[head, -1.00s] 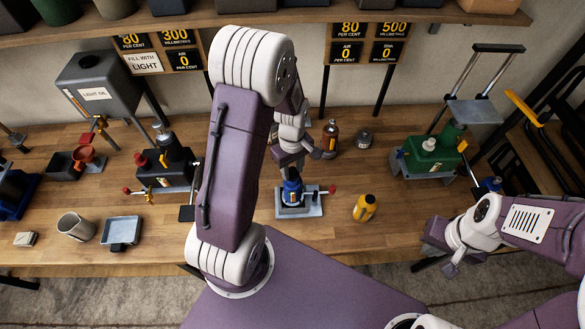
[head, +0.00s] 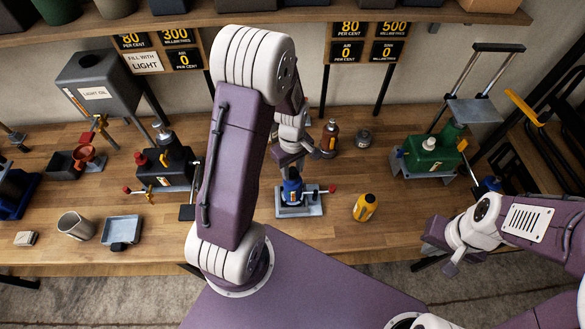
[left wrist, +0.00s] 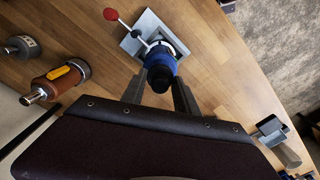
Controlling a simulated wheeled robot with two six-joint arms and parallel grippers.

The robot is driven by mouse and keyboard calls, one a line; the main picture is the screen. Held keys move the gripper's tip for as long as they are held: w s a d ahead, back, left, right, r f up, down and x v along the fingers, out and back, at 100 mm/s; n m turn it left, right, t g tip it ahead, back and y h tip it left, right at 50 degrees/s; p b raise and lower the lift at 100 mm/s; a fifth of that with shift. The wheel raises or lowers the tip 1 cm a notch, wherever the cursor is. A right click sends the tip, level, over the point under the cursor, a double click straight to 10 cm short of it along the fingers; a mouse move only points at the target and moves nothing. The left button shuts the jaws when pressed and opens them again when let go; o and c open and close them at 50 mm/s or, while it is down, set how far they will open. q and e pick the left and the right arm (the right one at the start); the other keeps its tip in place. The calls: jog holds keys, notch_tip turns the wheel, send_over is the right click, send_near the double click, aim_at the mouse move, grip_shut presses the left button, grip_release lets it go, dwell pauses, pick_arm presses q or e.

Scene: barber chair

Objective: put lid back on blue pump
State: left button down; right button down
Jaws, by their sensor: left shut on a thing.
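The blue pump (head: 292,190) stands on a grey metal base (head: 299,209) with a red-knobbed lever, at the middle of the bench. It also shows in the left wrist view (left wrist: 174,49). My left gripper (head: 291,168) points down at its top. In the left wrist view my left gripper (left wrist: 165,82) is shut on a black lid (left wrist: 158,78), lined up over the blue body. I cannot tell whether the lid is seated or just above. My right gripper (head: 450,266) is off the bench's front edge at the right, and its fingers are unclear.
A yellow bottle (head: 365,207) stands right of the pump. A brown bottle (head: 329,138) and a dark grey one (head: 364,137) are behind it. A black pump (head: 177,160) is left, a green one (head: 431,155) right. Bare wood lies in front of the yellow bottle.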

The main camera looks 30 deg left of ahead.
pick_arm(q)
jog(key=shift+c, duration=1.9)
grip_release()
jog(key=shift+r, duration=0.1)
notch_tip(320, 180, up, 7)
jog(key=p, duration=0.6)
grip_shut()
jog(key=shift+f, duration=0.25)
